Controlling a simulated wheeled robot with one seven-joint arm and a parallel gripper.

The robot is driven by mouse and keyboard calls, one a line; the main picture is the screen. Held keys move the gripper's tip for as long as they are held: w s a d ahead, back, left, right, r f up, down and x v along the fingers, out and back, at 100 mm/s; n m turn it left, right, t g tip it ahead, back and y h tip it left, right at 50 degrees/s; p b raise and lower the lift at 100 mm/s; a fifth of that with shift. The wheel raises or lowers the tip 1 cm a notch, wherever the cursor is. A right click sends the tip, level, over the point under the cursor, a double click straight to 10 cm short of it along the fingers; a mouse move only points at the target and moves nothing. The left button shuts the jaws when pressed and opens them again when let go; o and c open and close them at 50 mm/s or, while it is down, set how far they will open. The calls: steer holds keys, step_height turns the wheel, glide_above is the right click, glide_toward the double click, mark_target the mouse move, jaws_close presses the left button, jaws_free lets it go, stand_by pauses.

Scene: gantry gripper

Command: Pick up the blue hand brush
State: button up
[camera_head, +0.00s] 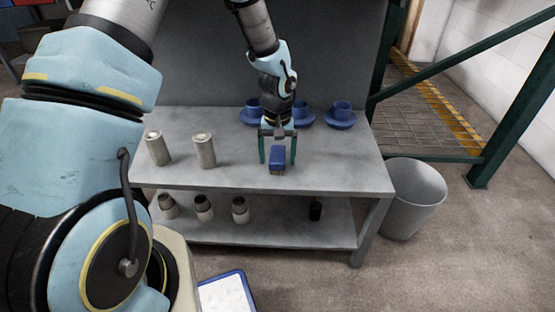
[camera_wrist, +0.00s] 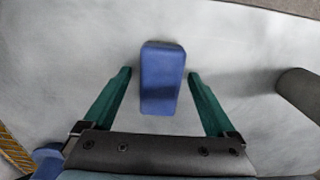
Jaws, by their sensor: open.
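The blue hand brush (camera_head: 277,157) lies on the grey tabletop, near its front edge. My gripper (camera_head: 277,161) is over it with two green fingers spread, one on each side. In the wrist view the brush (camera_wrist: 161,78) is a blue block between the open fingertips of my gripper (camera_wrist: 160,73). A gap shows between the brush and each finger. The height of the fingers above the table cannot be told exactly.
On the table (camera_head: 345,176), blue cups on saucers (camera_head: 340,123) stand behind my gripper, and two grey cylinders (camera_head: 204,150) stand left. The lower shelf (camera_head: 275,232) holds several small items. A grey bin (camera_head: 413,200) stands right. A green frame rises behind it.

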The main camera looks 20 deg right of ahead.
jaws_close()
stand_by(0.8)
